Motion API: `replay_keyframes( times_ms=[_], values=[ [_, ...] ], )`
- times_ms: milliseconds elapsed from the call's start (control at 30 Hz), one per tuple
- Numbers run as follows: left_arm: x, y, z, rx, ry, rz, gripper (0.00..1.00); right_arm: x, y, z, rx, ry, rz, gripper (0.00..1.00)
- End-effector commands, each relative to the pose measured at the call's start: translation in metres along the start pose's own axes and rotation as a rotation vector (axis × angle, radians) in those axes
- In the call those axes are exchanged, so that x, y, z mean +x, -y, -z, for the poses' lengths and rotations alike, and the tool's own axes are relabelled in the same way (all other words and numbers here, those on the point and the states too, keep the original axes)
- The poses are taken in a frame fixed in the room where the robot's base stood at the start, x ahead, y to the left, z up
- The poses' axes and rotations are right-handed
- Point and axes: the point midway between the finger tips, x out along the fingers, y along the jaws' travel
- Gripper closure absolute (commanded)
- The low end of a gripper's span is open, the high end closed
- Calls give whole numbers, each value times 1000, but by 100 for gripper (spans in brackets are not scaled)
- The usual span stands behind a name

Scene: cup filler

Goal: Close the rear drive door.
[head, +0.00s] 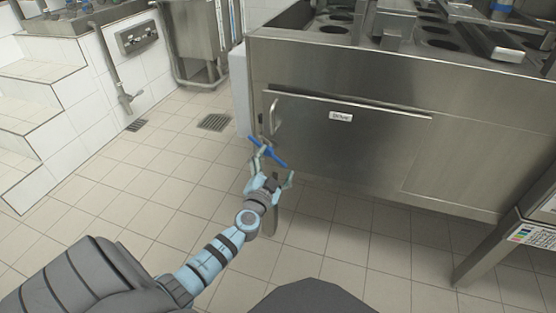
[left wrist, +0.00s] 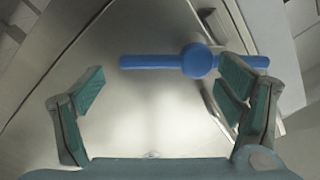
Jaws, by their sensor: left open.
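The drive door (head: 345,145) is a steel panel labelled "Drive" on the machine's front, with a bar handle (head: 274,115) near its upper left corner. A pale strip runs along its top edge; I cannot tell how far it stands ajar, if at all. A blue T-shaped lever (head: 267,152) is at the door's lower left. My left gripper (head: 272,170) is open and empty in front of this lever. In the left wrist view the lever (left wrist: 197,60) lies just past my open fingers (left wrist: 165,85), partly hidden by the right one. My right gripper is not in view.
The steel machine (head: 470,90) fills the right side, with cup holes on top. A table leg (head: 490,245) stands at the lower right. White tiled steps (head: 35,110) are at the left. The tiled floor (head: 130,195) between is clear, with drain grates (head: 214,122).

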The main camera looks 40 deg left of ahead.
Motion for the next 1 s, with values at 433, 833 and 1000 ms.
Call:
replay_keyframes(
  times_ms=[433,833,1000],
  values=[
    [32,0,-1,0,1,-1,13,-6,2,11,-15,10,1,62],
    [31,0,-1,0,1,0,69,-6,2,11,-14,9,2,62],
    [31,0,-2,2,3,1,85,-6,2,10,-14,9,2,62]
  ],
)
